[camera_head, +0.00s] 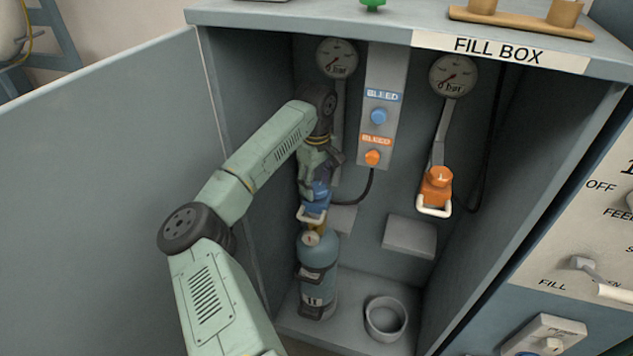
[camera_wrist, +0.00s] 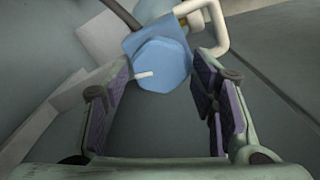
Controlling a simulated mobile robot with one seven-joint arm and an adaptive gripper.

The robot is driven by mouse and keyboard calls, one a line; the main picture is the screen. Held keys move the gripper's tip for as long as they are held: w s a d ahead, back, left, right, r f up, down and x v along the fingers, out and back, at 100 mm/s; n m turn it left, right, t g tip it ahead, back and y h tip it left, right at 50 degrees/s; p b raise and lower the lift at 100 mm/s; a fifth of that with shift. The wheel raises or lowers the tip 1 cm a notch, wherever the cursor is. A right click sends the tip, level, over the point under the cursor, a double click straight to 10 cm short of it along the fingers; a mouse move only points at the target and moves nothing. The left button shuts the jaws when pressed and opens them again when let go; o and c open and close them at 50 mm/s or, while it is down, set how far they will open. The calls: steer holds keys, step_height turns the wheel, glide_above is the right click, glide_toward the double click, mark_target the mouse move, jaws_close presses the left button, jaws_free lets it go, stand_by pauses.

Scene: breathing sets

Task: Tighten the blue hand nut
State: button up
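The blue hand nut (camera_wrist: 165,62) shows in the wrist view as a blue faceted knob with a short white pointer. It is on a blue connector with a white looped handle (camera_wrist: 220,22). My gripper (camera_wrist: 160,78) is open, with one padded finger to each side of the nut and visible gaps between. In the head view my gripper (camera_head: 316,176) is over the blue connector (camera_head: 316,204), above the blue cylinder (camera_head: 318,258) in the fill box. The arm and gripper partly hide the nut there.
An orange connector (camera_head: 437,187) hangs at the right. Blue (camera_head: 378,116) and orange (camera_head: 373,157) bleed knobs sit on the back panel. Both gauges, left (camera_head: 337,58) and right (camera_head: 453,75), read 0 bar. An empty ring holder (camera_head: 386,317) stands beside the cylinder. The open door (camera_head: 110,190) is left.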

steer(key=c, duration=0.8)
steer(key=shift+n, duration=0.3)
